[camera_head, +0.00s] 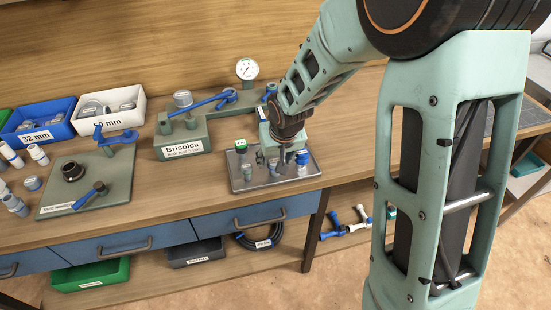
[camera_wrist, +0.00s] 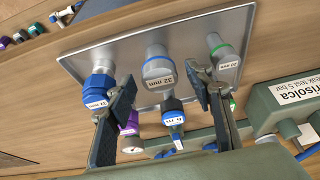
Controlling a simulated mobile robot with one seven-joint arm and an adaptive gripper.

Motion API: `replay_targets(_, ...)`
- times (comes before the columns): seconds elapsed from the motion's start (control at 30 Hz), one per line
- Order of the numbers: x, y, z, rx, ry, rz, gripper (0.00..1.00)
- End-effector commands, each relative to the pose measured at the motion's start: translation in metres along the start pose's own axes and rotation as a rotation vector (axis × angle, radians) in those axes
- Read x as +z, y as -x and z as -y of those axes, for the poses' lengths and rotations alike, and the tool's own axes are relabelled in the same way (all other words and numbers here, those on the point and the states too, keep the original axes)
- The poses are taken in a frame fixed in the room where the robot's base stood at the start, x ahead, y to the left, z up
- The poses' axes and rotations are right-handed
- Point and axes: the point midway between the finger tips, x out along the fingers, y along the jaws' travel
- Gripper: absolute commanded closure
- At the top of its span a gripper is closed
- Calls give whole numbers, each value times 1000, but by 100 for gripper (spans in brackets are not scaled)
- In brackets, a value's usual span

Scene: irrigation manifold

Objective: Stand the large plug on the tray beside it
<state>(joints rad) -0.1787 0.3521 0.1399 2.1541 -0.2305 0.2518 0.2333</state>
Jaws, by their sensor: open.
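A grey plug labelled 32 mm (camera_wrist: 158,68) with a blue ring stands on the metal tray (camera_wrist: 95,58). It appears to be the large plug, though several fittings look alike. My gripper (camera_wrist: 160,80) is open, with one finger on each side of this plug's top end. I cannot tell whether either finger touches it. In the head view my gripper (camera_head: 284,157) is low over the tray (camera_head: 250,186), and my wrist partly hides the plugs there. The green-grey manifold labelled Brisolca (camera_head: 190,149) stands left of the tray, with a grey cap (camera_head: 183,98) on top.
A gauge (camera_head: 247,69) stands behind. Blue (camera_head: 40,126) and white (camera_head: 110,112) bins sit left.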

Motion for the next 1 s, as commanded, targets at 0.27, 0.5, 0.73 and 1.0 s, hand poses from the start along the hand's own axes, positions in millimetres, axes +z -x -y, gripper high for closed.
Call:
replay_targets(0.27, -2, 46, 0, 1, -1, -5, 52)
replay_targets(0.5, -1, 88, -1, 2, -1, -5, 52)
replay_targets(0.73, -1, 113, 0, 1, -1, -2, 52)
replay_targets(1.0, 0, 120, 0, 0, 0, 0, 52)
